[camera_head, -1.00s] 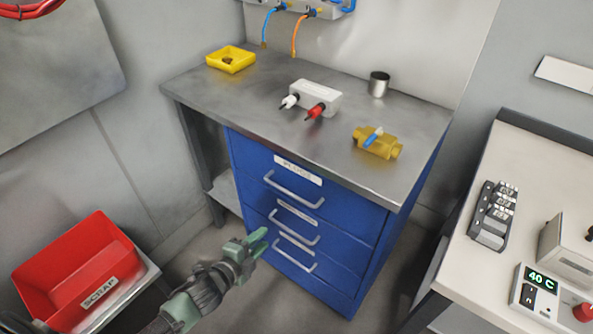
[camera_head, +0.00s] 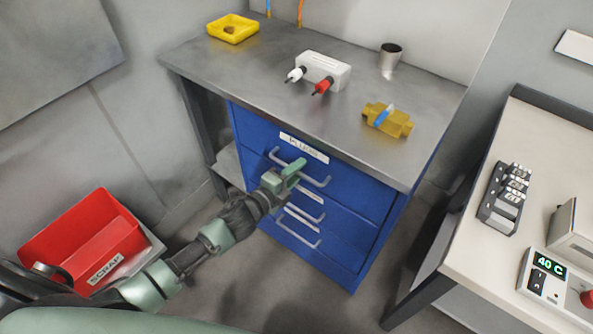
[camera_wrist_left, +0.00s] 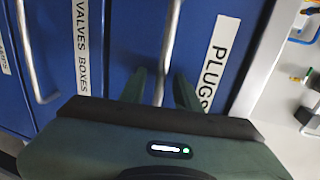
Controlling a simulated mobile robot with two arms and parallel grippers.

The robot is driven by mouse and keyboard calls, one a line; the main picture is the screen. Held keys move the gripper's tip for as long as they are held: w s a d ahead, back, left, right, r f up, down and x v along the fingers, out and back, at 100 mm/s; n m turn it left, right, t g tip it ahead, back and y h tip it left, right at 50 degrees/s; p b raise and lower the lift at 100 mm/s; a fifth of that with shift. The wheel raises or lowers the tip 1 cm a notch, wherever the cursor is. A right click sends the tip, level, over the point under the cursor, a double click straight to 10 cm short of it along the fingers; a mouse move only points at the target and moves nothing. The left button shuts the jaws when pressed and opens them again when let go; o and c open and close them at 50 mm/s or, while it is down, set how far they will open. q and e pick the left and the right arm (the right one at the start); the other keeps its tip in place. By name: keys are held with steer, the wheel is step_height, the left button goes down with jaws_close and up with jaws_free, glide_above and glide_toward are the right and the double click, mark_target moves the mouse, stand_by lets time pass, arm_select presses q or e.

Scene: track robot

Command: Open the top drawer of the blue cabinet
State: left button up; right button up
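The blue cabinet (camera_head: 375,233) stands under a grey worktop, its drawers shut. Its top drawer (camera_head: 352,193) carries a "PLUGS" label (camera_head: 303,147), which also shows in the left wrist view (camera_wrist_left: 219,62). The top drawer has a pale bar handle (camera_head: 318,184). My left gripper (camera_head: 293,170) is at this handle, covering its middle in the head view. In the left wrist view, its two green fingers (camera_wrist_left: 163,88) are apart, with the handle (camera_wrist_left: 172,40) running between them. I cannot tell whether either finger touches it. My right gripper is not in view.
Lower drawers with similar handles (camera_head: 303,215) lie below. The worktop (camera_head: 230,78) holds a yellow tray (camera_head: 233,28), a white box (camera_head: 323,70), a metal cup (camera_head: 390,57) and a brass valve (camera_head: 388,121). A red scrap bin (camera_head: 82,236) is left; a white bench (camera_head: 470,255) stands right.

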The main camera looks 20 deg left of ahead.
arm_select(q)
jaws_close()
stand_by(1.4)
